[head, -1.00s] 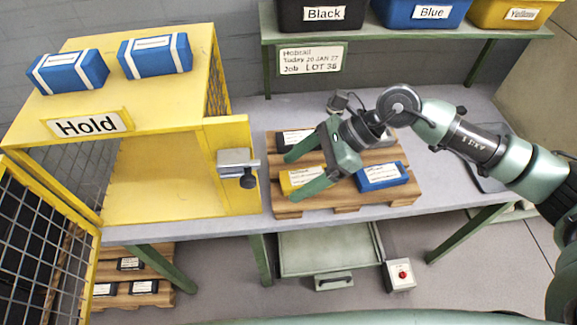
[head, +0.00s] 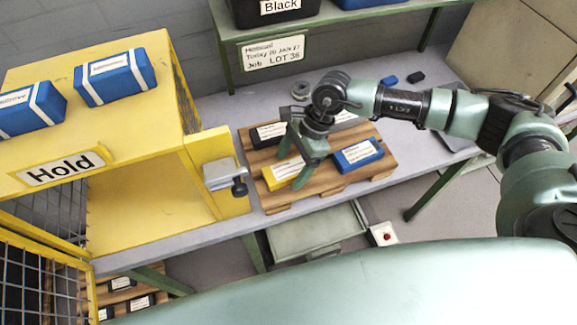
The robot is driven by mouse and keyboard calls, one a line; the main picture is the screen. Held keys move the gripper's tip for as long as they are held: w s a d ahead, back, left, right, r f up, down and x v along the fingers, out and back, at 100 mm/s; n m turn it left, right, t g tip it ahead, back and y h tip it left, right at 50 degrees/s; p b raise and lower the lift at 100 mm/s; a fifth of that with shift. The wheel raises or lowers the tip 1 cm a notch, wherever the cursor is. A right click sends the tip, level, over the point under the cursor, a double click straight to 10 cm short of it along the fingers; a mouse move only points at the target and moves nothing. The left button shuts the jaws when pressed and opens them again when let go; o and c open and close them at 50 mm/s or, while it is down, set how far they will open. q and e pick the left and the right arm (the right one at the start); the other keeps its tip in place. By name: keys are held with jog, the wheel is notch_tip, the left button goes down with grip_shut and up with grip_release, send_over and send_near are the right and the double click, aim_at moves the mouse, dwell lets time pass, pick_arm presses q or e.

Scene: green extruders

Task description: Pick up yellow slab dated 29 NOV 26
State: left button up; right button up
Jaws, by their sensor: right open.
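The yellow slab (head: 277,176) lies on a wooden pallet (head: 340,184) on the grey bench, with a white label on top. The label's date is too small to read. My right gripper (head: 290,169) points down over this slab with its fingers spread apart. One finger is at the slab's far side and the other covers its right part. I cannot tell whether the fingers touch it. My left gripper is not in view.
A blue slab (head: 358,156) lies right of the yellow one and a black slab (head: 266,134) behind it. The yellow Hold cage (head: 222,150) stands close on the left, with blue strapped slabs on top. A shelf with bins is behind.

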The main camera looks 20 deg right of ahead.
jog(key=c, duration=1.5)
grip_shut()
jog(key=shift+r, duration=0.1)
